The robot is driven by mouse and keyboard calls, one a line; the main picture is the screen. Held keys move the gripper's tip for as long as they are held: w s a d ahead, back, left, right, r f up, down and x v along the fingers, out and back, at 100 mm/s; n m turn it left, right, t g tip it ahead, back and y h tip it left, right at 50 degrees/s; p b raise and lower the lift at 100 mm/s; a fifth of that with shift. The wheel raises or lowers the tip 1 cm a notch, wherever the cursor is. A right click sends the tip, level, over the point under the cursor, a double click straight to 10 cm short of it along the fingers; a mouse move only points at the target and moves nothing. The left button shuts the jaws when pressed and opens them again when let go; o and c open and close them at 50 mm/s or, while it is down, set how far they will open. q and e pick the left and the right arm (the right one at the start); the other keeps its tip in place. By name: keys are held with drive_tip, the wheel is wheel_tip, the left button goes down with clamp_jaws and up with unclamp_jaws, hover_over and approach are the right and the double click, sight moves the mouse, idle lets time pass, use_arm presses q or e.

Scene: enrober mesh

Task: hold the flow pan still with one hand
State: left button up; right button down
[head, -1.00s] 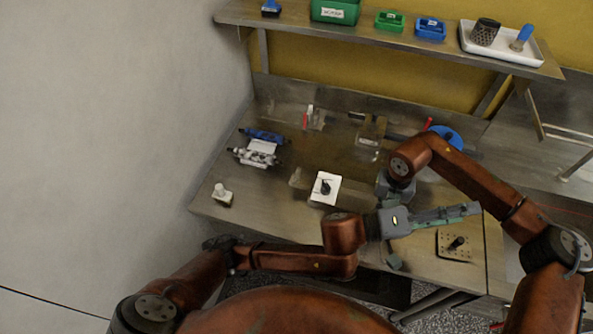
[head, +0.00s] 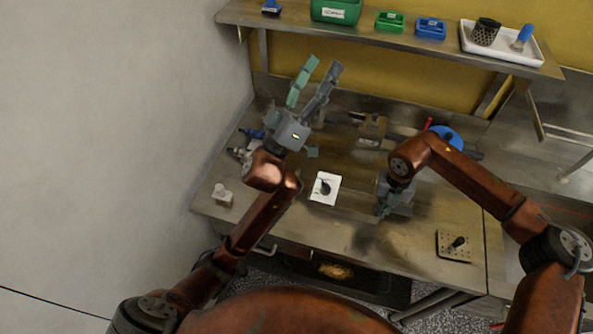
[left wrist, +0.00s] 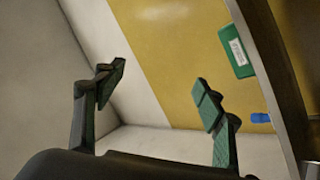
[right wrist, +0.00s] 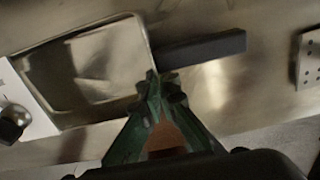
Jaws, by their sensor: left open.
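The flow pan (right wrist: 98,72) is a shallow, shiny metal tray with a raised rim in the right wrist view. My right gripper (right wrist: 160,82) has its fingertips close together at the pan's near right rim corner and appears shut on it; the fingers partly hide the contact. In the head view my right gripper (head: 384,212) points down at the bench, right of the white card. My left gripper (head: 320,75) is raised over the bench's back left, fingers spread and empty; the left wrist view (left wrist: 160,105) shows only wall and shelf between and beyond them.
A white card (head: 325,188) with a dark item lies mid-bench. A white-topped small item (head: 222,195) stands at the left edge, a perforated block (head: 455,244) at front right. A shelf (head: 380,42) with bins and a tray runs along the back wall.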

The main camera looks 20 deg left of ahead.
use_arm(q)
drive_tip(key=w+d+f+m+g+h, duration=0.15)
drive_tip(key=d+m+g+h, duration=0.4)
drive_tip(key=m, duration=0.55)
drive_tip(key=d+f+m+g+h, duration=0.3)
drive_tip(key=d+m+g+h, duration=0.25)
drive_tip(key=m, duration=0.45)
drive_tip(key=m+g+y, duration=1.3)
drive_tip(key=m+y, duration=0.9)
drive_tip(key=m, duration=1.2)
approach(296, 174)
wheel_tip(296, 174, down, 9)
drive_tip(key=shift+a+r, duration=0.1)
drive_tip(key=shift+r, duration=0.05)
